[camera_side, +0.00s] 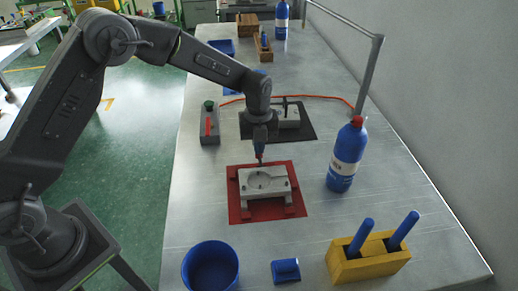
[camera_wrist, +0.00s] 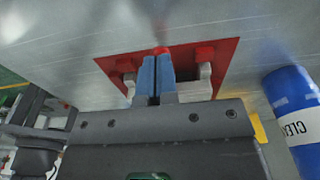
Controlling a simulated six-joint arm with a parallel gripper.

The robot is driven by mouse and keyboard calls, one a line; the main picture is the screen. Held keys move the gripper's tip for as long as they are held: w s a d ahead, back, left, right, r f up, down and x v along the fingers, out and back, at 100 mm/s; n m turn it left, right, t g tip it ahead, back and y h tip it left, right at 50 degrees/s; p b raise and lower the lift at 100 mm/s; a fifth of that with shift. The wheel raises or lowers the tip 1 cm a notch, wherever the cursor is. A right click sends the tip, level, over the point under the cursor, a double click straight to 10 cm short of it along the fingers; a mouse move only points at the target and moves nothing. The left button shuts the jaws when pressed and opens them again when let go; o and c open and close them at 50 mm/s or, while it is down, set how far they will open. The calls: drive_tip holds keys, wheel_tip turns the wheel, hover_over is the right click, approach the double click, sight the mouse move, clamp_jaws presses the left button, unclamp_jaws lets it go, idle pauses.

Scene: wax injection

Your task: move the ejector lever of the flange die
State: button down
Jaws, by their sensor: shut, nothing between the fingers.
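A pale grey die (camera_side: 264,183) with a round cavity lies on a red mat (camera_side: 236,211); I take it for the flange die. My gripper (camera_side: 259,157) points down at the die's far edge, its fingers shut and empty. In the wrist view the blue fingers (camera_wrist: 158,78) are pressed together, with a small red tip (camera_wrist: 161,50) just beyond them. This may be the end of the ejector lever; I cannot tell whether the fingers touch it. Part of the die (camera_wrist: 193,88) shows beside the fingers, and the gripper body hides the rest.
A blue-and-white bottle (camera_side: 346,155) stands right of the die. A second die (camera_side: 288,121) on a dark mat lies behind, and a control box (camera_side: 210,125) at left. A blue bowl (camera_side: 210,267), a blue block (camera_side: 286,271) and a yellow holder (camera_side: 368,265) stand in front.

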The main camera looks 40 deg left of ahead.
drive_tip(key=shift+w+a+r, duration=0.3)
drive_tip(key=shift+w+a, duration=0.25)
drive_tip(key=shift+w+a+r, duration=0.25)
drive_tip(key=shift+w+a, duration=0.3)
wheel_tip(320, 180, up, 14)
drive_tip(key=shift+w+a, duration=0.45)
drive_tip(key=shift+f, duration=0.1)
